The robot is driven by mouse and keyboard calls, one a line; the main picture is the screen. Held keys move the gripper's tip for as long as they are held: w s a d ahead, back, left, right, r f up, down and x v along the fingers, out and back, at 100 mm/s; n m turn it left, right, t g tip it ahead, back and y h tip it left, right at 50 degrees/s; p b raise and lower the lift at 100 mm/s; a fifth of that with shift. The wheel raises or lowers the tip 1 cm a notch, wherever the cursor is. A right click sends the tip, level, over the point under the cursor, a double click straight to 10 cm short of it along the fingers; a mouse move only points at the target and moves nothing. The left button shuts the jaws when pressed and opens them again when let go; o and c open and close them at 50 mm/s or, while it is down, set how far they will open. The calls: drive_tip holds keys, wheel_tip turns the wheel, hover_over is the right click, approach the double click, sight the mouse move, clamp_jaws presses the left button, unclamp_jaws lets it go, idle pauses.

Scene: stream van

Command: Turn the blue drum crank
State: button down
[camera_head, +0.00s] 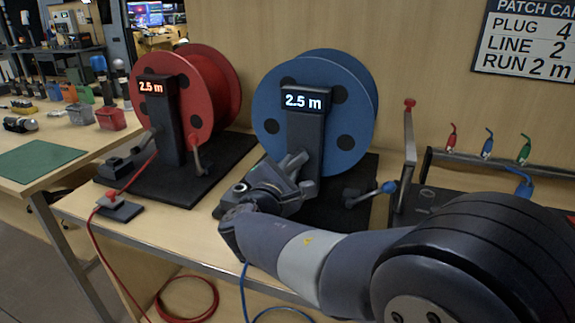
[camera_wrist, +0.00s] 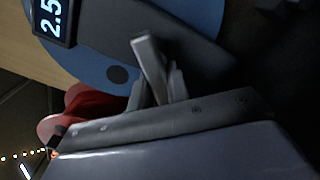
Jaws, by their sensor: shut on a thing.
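The blue drum (camera_head: 352,122) stands upright on a black base on the bench, with a dark post in front carrying a "2.5 m" display (camera_head: 304,99).
The red drum (camera_head: 222,85) with its own "2.5 m" display and crank (camera_head: 197,155) stands close on the left. On the right are an upright metal bar (camera_head: 408,145) with a red tip and a rack with coloured plugs (camera_head: 488,146). A patch card sign (camera_head: 525,40) hangs behind.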

drive_tip(key=shift+d+r, duration=0.3)
drive_tip(key=c, duration=1.7)
unclamp_jaws()
drive_tip(key=shift+r, duration=0.1)
drive_tip(key=o, duration=0.3)
drive_tip(key=shift+s+d, duration=0.1)
drive_tip(key=shift+d, duration=0.1)
drive_tip(key=shift+o, duration=0.2)
drive_tip(key=shift+a, duration=0.15)
drive_tip(key=shift+s+a, duration=0.15)
drive_tip(key=p+v, duration=0.1)
drive_tip(key=v, duration=0.9)
drive_tip(key=shift+s, duration=0.15)
